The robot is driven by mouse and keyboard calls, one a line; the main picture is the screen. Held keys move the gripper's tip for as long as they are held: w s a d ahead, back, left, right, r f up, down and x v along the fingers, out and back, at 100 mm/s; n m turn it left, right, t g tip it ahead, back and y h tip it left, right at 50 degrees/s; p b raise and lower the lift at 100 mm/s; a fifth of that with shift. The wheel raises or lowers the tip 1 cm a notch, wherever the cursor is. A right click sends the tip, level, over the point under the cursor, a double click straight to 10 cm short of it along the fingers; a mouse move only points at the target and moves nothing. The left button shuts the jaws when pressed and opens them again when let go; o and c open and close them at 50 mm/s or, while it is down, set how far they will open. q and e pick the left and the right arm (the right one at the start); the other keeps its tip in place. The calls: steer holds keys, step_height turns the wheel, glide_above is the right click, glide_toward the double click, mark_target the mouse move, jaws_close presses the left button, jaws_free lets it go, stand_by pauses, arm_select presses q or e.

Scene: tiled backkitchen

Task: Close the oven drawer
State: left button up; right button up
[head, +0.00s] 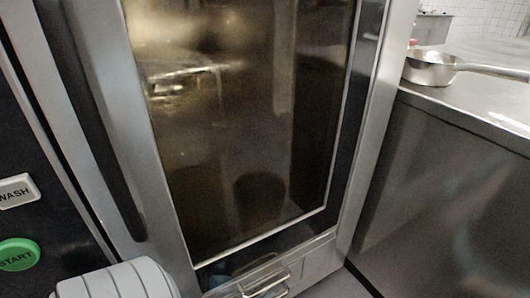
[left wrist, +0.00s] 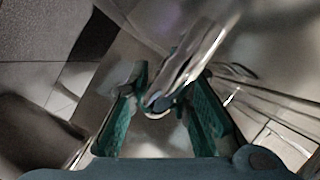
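The oven drawer (head: 312,262) is at the bottom of the head view, below the tall glass oven door (head: 235,130). How far it stands open cannot be told. Its metal handle (head: 268,284) shows at the lower edge. In the left wrist view, a shiny metal bar, apparently this handle (left wrist: 200,50), runs diagonally past the fingertips. My left gripper (left wrist: 168,88) has its teal fingers apart, with the near end of the bar between them. Whether a finger touches it is unclear. In the head view my left arm hides the lower left. My right gripper is not in view.
A steel counter (head: 430,130) stands to the right, with a metal pan (head: 431,69) on it. At the left is a dark panel with a WASH button (head: 15,191) and a green START button (head: 17,254). Floor tiles (left wrist: 30,80) show left in the wrist view.

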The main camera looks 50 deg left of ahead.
arm_select(q)
steer(key=v, duration=1.2)
